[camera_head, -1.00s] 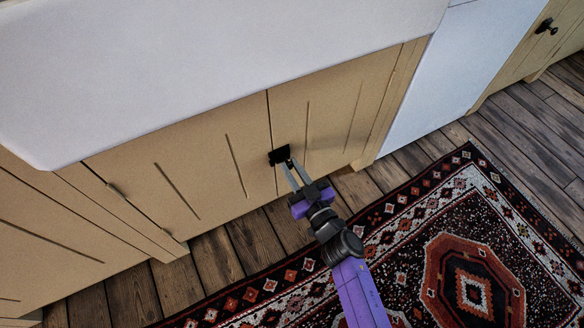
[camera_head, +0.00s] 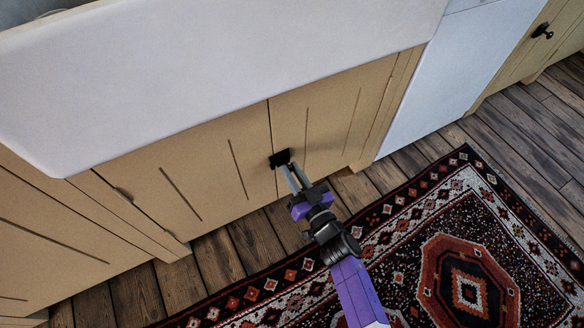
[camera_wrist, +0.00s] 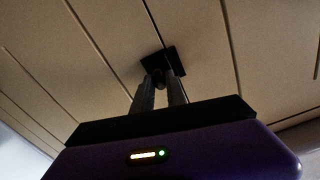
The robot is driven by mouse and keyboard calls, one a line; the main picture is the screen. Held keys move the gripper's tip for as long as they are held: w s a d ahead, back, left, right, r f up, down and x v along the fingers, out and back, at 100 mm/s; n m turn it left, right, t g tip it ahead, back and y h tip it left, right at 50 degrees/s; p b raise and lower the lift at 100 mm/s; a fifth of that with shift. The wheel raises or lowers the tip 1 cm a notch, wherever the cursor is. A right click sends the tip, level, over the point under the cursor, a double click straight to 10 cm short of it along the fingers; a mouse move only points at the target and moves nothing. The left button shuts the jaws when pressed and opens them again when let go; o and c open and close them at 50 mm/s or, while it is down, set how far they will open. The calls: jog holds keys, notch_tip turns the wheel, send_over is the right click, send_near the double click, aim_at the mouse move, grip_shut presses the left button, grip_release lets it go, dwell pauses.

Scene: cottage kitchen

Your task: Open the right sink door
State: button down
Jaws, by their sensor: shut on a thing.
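The right sink door (camera_head: 332,115) is a beige grooved panel under the white sink (camera_head: 230,70). It looks flush with the left sink door (camera_head: 165,165), with a thin dark seam between them. A small black knob (camera_head: 279,157) sits near the right door's left edge. It also shows in the wrist view (camera_wrist: 163,61) as a dark square against the panel (camera_wrist: 195,35), partly hidden by the fingers. My gripper (camera_head: 287,164) is shut on the knob, its two grey fingers (camera_wrist: 160,84) on either side of it.
A patterned rug (camera_head: 480,220) lies on the wooden floor (camera_head: 150,290) in front of the doors. A white appliance front (camera_head: 440,85) stands to the right. Beyond it is a beige cupboard with a black knob (camera_head: 542,31).

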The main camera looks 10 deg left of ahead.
jog(key=m+p, duration=0.3)
jog(key=shift+d+r+m, duration=0.1)
jog(key=shift+r+m, duration=0.05)
jog(key=shift+m, duration=0.15)
jog(key=m+p, duration=0.1)
jog(key=m, duration=0.2)
jog(key=shift+m, duration=0.3)
jog(key=m, duration=0.1)
jog(key=m+p, duration=0.1)
jog(key=m, duration=0.1)
jog(key=shift+w+f+m, duration=0.1)
jog(key=shift+f+m, duration=0.1)
jog(key=shift+m, duration=0.1)
jog(key=shift+f+m+p, duration=0.1)
jog(key=shift+m+p, duration=0.35)
jog(key=shift+m, duration=1.35)
jog(key=shift+d, duration=0.15)
